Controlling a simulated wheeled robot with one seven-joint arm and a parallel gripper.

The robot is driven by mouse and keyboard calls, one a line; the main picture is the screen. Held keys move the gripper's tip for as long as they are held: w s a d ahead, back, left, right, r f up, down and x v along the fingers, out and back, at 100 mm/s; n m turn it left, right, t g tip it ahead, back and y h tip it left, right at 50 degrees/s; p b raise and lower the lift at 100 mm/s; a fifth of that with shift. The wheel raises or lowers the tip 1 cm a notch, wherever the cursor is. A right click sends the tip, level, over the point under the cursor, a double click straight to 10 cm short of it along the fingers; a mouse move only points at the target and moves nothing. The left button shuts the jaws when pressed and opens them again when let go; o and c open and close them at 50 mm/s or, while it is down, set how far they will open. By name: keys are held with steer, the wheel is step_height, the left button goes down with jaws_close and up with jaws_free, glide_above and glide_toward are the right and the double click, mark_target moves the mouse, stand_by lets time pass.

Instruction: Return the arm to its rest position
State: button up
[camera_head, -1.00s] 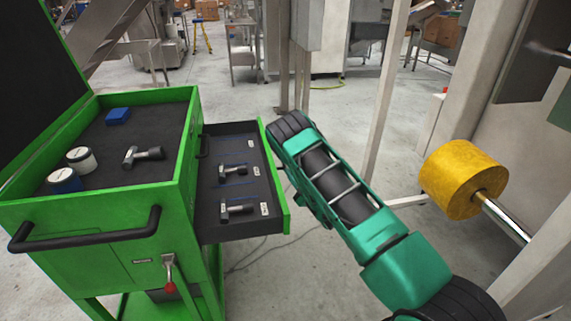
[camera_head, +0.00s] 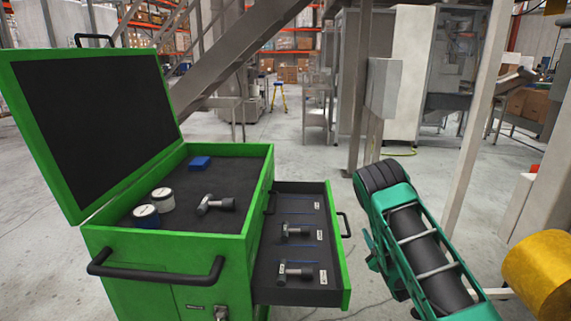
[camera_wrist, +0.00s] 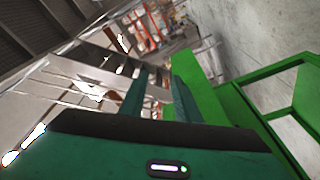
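My teal and black arm (camera_head: 425,255) rises at the right of the head view, just right of the open drawer of a green tool trolley; a gap shows between them in the picture. My gripper is not visible in the head view. In the wrist view my gripper (camera_wrist: 160,100) shows two dark green fingers, apart, with background visible between them and nothing held. Green metal parts, apparently of the trolley, show beyond and right of the fingers.
The green trolley (camera_head: 175,245) has its lid up. A yellow roll (camera_head: 545,275) is at the right; a post (camera_head: 475,130) stands behind my arm.

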steer(key=s+d+r+m+g+h, duration=0.3)
steer(key=d+r+m, duration=0.15)
steer(key=d, duration=0.25)
steer(key=s+d+r+m+g+h, duration=0.4)
steer(key=d+r, duration=0.2)
steer(key=d, duration=0.2)
steer(key=s+d+r+m+g, duration=0.2)
steer(key=s+r+m+g, duration=0.1)
steer(key=s, duration=0.5)
steer(key=s+a+r+m+g+y, duration=0.2)
steer(key=s+a+g, duration=0.1)
steer(key=s, duration=1.1)
steer(key=s+a+r+m+g+y, duration=0.2)
steer(key=s+a, duration=0.3)
steer(key=s, duration=0.8)
steer(key=s+a+r+m+g+y, duration=0.1)
steer(key=s+a+r+m+g, duration=0.1)
steer(key=s, duration=1.2)
steer(key=shift+s+a+r+g+y, duration=0.3)
steer(key=shift+a+r+g+y, duration=0.15)
steer(key=shift+a+g, duration=0.55)
